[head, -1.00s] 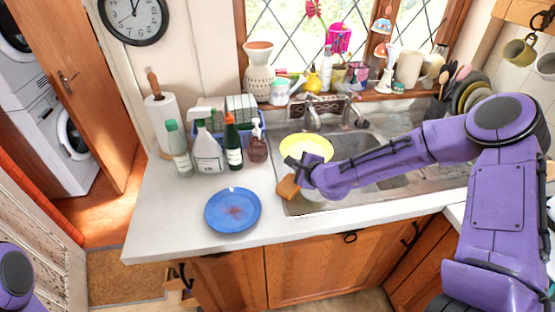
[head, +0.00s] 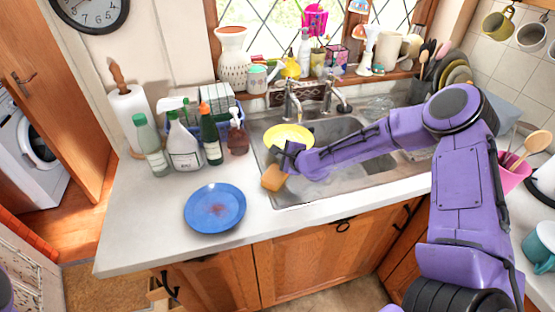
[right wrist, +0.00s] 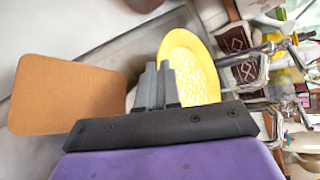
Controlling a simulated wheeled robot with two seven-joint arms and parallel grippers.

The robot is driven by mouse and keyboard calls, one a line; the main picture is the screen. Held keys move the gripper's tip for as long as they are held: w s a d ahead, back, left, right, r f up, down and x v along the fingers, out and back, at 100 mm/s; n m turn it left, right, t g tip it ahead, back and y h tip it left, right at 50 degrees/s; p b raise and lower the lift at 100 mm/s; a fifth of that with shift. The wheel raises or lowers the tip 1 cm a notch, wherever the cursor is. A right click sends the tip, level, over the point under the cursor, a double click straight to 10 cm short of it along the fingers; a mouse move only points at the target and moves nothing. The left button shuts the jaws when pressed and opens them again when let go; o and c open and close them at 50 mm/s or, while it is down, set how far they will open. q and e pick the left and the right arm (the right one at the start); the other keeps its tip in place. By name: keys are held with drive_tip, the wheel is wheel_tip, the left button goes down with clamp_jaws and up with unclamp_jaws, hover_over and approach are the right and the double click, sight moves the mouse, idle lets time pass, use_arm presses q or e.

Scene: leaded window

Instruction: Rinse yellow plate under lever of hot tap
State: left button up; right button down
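The yellow plate (head: 290,135) is over the left part of the sink (head: 345,182), in front of the taps. My right gripper (head: 290,158) is at its near rim. In the right wrist view the two grey fingers (right wrist: 158,85) are close together on the edge of the yellow plate (right wrist: 195,62), which shows pale marks or glints. The grip point itself is partly hidden. A left tap (head: 291,98) and a right tap (head: 327,94) stand behind the sink. I cannot tell which is hot, and I see no running water. My left gripper is out of view.
A tan sponge-like block (head: 272,178) is at the sink's front left, close beside my right gripper. A blue plate (head: 215,208) with a reddish stain lies on the counter. Bottles (head: 185,145) stand behind it.

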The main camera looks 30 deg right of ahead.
drive_tip(key=w+d+b, duration=0.1)
drive_tip(key=d, duration=0.1)
drive_tip(key=w+d+f+b, duration=0.1)
drive_tip(key=d, duration=0.1)
drive_tip(key=w+d+b, duration=0.1)
drive_tip(key=w+b, duration=0.1)
drive_tip(key=shift+d+f, duration=0.4)
drive_tip(key=shift+w+d+f+b, duration=0.1)
drive_tip(key=shift+w+d+b, duration=0.45)
drive_tip(key=shift+b, duration=0.1)
drive_tip(key=shift+w+d, duration=0.15)
drive_tip(key=shift+d, duration=0.1)
drive_tip(key=shift+d, duration=0.1)
drive_tip(key=shift+s+d, duration=0.25)
drive_tip(key=shift+s, duration=0.25)
drive_tip(key=shift+s+a+r+p, duration=0.3)
drive_tip(key=shift+a+p, duration=0.1)
drive_tip(key=shift+a, duration=0.1)
drive_tip(key=shift+s+a+p, duration=0.45)
drive_tip(key=shift+s+a, duration=0.1)
drive_tip(key=shift+a, duration=0.1)
drive_tip(key=shift+s+a+f+p, duration=0.1)
drive_tip(key=shift+s+a+p, duration=0.25)
drive_tip(key=shift+s+a, duration=0.6)
drive_tip(key=shift+s+a+f+p, duration=0.1)
drive_tip(key=shift+s+a+p, duration=0.2)
drive_tip(key=shift+s+a, duration=0.6)
drive_tip(key=shift+w+a, duration=0.2)
drive_tip(key=shift+w, duration=0.15)
